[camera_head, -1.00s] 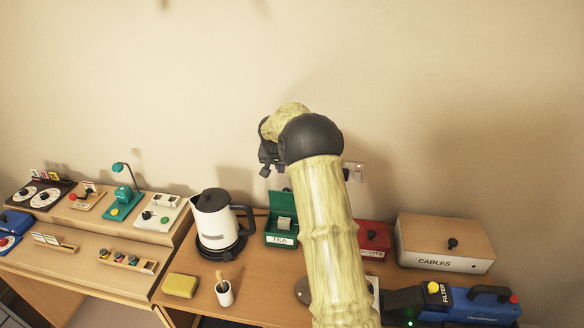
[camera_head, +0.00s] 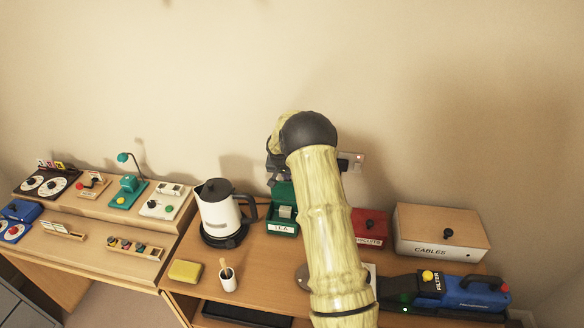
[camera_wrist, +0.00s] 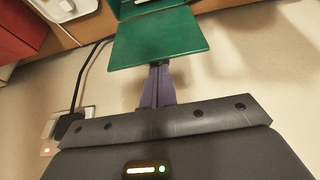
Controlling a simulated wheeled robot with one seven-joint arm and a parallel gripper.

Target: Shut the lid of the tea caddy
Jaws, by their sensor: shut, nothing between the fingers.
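The green tea caddy (camera_head: 282,228), labelled TEA, stands on the desk right of the kettle. Its lid (camera_head: 283,194) is open and stands up at the back, with pale contents showing in the box. In the wrist view the lid (camera_wrist: 158,40) is a flat green panel. My gripper (camera_head: 274,180) is above the caddy at the lid's raised edge, partly hidden by my arm. In the wrist view its purple fingers (camera_wrist: 158,72) are shut and empty, with their tips at the lid's edge. I cannot tell whether they touch it.
A white kettle (camera_head: 217,212) stands close left of the caddy. A red box (camera_head: 371,227) and the CABLES box (camera_head: 441,234) are to the right. A wall socket (camera_head: 352,160) with a plug is behind. A cup (camera_head: 228,279) and yellow sponge (camera_head: 185,271) are in front.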

